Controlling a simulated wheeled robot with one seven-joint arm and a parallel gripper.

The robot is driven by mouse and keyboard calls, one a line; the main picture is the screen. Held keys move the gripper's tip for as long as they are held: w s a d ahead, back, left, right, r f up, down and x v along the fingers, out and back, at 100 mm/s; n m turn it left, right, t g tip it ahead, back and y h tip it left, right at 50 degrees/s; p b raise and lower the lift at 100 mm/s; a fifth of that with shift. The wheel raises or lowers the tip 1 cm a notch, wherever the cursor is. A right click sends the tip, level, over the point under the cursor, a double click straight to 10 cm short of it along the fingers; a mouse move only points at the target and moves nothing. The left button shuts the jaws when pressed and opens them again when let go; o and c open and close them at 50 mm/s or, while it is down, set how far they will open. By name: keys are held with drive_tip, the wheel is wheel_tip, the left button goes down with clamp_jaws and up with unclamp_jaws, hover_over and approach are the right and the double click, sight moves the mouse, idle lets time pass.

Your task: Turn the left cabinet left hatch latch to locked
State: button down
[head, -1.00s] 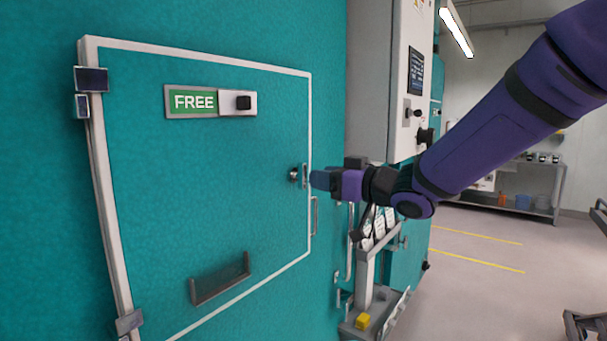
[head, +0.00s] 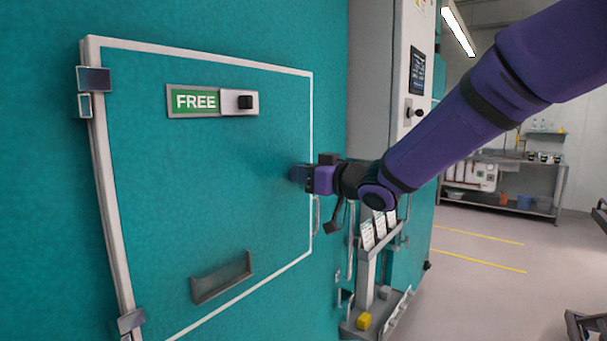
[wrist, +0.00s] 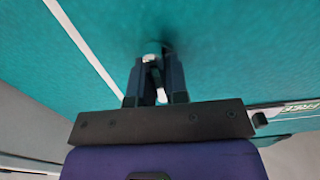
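The hatch door (head: 200,190) is a teal panel with a white edge on the cabinet front, and it is closed. My gripper (head: 297,174) is at the door's right edge and hides the latch in the head view. In the wrist view, the latch (wrist: 159,88) is a small metal lever with a pale tip, lying between the two fingers of my gripper (wrist: 153,66). The fingers are apart, one on each side of it. Whether they touch it I cannot tell. A green sign (head: 195,102) on the door reads FREE, with a black knob (head: 245,102) beside it.
A grey tray-like holder (head: 222,279) sticks out low on the door. A pale control box (head: 378,80) stands out from the wall on the right, above a cart (head: 366,285) with labelled cards. The floor (head: 470,240) further right is open.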

drive_tip(key=shift+m, duration=0.4)
drive_tip(key=m, duration=0.3)
drive_tip(key=shift+w+d+m, duration=0.1)
drive_tip(key=shift+m, duration=0.3)
drive_tip(key=m, duration=0.4)
drive_tip(key=shift+w+f+m, duration=0.1)
drive_tip(key=shift+m, duration=0.2)
drive_tip(key=m, duration=0.4)
drive_tip(key=shift+d+f, duration=0.1)
drive_tip(key=m, duration=0.4)
drive_tip(key=shift+f+m, duration=0.15)
drive_tip(key=shift+m, duration=0.15)
drive_tip(key=c, duration=1.1)
unclamp_jaws()
